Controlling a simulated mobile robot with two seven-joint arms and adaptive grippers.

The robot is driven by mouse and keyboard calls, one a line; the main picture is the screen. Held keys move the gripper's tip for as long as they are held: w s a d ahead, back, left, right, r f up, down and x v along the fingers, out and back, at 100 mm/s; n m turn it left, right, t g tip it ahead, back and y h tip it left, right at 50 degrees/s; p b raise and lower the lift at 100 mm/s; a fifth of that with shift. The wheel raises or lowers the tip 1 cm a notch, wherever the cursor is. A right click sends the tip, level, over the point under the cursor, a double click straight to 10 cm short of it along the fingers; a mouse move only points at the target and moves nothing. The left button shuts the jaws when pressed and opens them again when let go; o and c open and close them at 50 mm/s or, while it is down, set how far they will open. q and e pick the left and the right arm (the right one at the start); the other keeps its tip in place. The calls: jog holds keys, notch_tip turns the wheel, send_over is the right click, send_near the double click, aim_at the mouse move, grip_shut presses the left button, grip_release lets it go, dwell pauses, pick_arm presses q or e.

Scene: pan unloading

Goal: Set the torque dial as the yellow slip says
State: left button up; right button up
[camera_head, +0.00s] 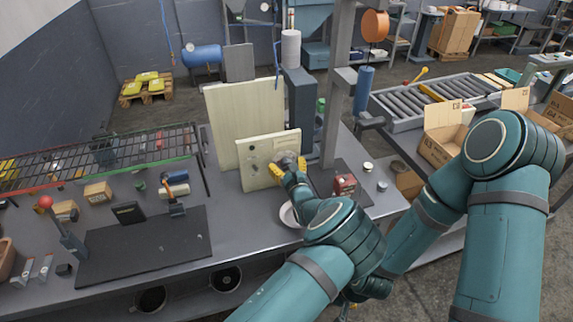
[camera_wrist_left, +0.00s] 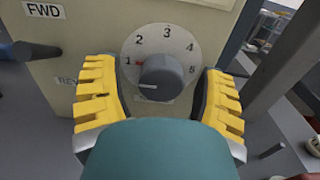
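The torque dial is a round, pale plate (camera_wrist_left: 189,41) numbered 1 to 5 with a grey knob (camera_wrist_left: 172,74), on a beige panel (camera_head: 252,174) standing on the bench. The knob's white line points left and slightly down, below the 1. A small red mark sits beside the 1. My left gripper (camera_head: 288,169) is at the panel's right side. In the left wrist view its yellow fingers (camera_wrist_left: 160,103) are spread on either side of the knob, with gaps between them and it. I cannot make out a yellow slip. My right gripper is hidden.
A taller pale board (camera_head: 228,110) stands behind the panel. A grey post (camera_head: 337,90) rises right of it. A white plate (camera_head: 288,216) and a red box (camera_head: 345,185) are near my left wrist. FWD and partly hidden REV labels (camera_wrist_left: 44,10) are on the panel.

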pick_arm(q)
jog(key=c, duration=1.1)
jog(key=shift+c, duration=0.2)
jog(key=shift+m, duration=0.3)
jog(key=m, duration=0.4)
jog(key=shift+r+p, duration=0.1)
jog(key=shift+p, duration=0.2)
jog(key=m, duration=0.5)
jog(key=shift+a+p, duration=0.1)
jog(key=shift+p, duration=0.2)
jog(key=m, duration=0.4)
jog(key=shift+r, duration=0.15)
jog(key=shift+m+p, duration=0.4)
jog(key=shift+m, duration=1.7)
jog(key=shift+a, duration=0.1)
